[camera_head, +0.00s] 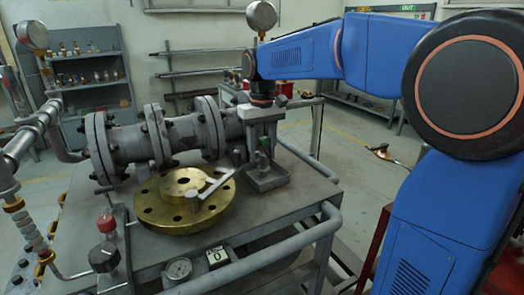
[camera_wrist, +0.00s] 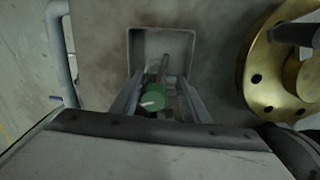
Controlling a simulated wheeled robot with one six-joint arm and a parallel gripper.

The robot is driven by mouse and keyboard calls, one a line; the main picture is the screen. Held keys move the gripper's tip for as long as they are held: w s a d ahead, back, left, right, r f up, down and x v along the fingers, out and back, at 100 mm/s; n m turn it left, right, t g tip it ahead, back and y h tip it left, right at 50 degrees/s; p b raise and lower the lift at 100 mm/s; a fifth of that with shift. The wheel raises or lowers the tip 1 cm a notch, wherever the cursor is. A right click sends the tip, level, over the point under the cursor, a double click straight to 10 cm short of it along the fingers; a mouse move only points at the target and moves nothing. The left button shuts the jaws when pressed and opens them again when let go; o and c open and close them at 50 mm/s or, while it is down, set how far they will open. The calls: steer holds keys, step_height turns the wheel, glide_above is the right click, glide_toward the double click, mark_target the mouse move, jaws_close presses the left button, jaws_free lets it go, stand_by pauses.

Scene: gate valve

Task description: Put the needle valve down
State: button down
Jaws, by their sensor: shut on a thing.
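My gripper (camera_head: 262,143) points down over the right part of the grey bench and is shut on the needle valve (camera_head: 263,163). The valve is small, with a green knob (camera_wrist: 153,98) that shows between my two fingers in the wrist view. A grey square tray (camera_head: 268,183) lies directly below the valve, and its raised rim also shows in the wrist view (camera_wrist: 132,48). The valve is over or inside the tray; I cannot tell whether it touches the floor. My fingers hide part of the valve.
A brass flange (camera_head: 165,212) with a grey T-shaped tool (camera_head: 215,188) on it lies left of the tray. A large flanged pipe (camera_head: 130,145) stands behind. A grey rail (camera_head: 290,240) runs along the bench edge.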

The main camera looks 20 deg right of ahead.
steer(key=c, duration=1)
jaws_free()
step_height(320, 180, up, 12)
steer(key=shift+r, duration=0.15)
